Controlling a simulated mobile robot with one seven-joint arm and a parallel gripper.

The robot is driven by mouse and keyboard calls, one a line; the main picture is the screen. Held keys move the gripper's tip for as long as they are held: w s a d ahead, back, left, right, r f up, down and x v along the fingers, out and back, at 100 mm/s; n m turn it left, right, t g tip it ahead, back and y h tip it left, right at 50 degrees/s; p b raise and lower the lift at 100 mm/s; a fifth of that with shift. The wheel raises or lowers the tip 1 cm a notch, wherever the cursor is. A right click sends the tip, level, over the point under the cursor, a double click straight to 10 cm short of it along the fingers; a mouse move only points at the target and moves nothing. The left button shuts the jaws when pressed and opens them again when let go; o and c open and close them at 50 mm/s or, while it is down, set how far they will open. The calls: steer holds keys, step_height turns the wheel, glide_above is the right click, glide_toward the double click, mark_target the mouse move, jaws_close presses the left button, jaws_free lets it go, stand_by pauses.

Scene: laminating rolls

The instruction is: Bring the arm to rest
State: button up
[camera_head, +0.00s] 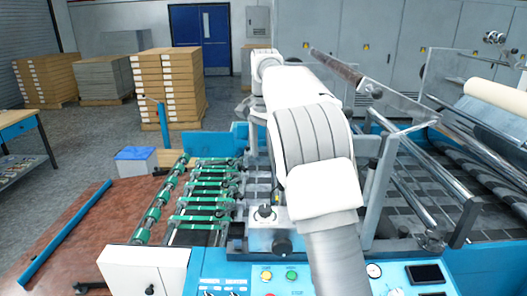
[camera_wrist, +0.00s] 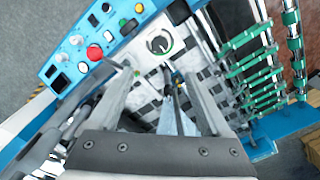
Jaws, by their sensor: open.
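My gripper (camera_wrist: 157,80) shows in the wrist view with its two fingers spread apart. I see nothing between them but the machine below. My white arm (camera_head: 312,140) reaches forward over the laminating machine in the head view, through the middle of the picture. I cannot make out the gripper in the head view.
The blue control panel (camera_head: 300,277) lies at the front; its red button (camera_wrist: 94,53) shows in the wrist view. Green-banded rollers (camera_head: 205,200) stand left of my arm. A metal bar (camera_head: 336,68) and frame stand close at right, with a cream roll (camera_head: 497,97) beyond.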

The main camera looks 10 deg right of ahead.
steer(key=s+d+r+n+t+b, duration=0.1)
steer(key=s+r+n+t, duration=0.15)
steer(key=s, duration=0.65)
steer(key=s+r+n+t, duration=0.1)
steer(key=s+r+n, duration=0.2)
steer(key=s, duration=0.6)
steer(key=s+f+n+t, duration=0.1)
steer(key=s+f, duration=0.3)
steer(key=s, duration=0.5)
steer(key=s+f+n+t+b, duration=0.1)
steer(key=s+f+n, duration=0.3)
steer(key=s, duration=0.5)
steer(key=shift+a+f, duration=0.3)
steer(key=shift+f, duration=0.45)
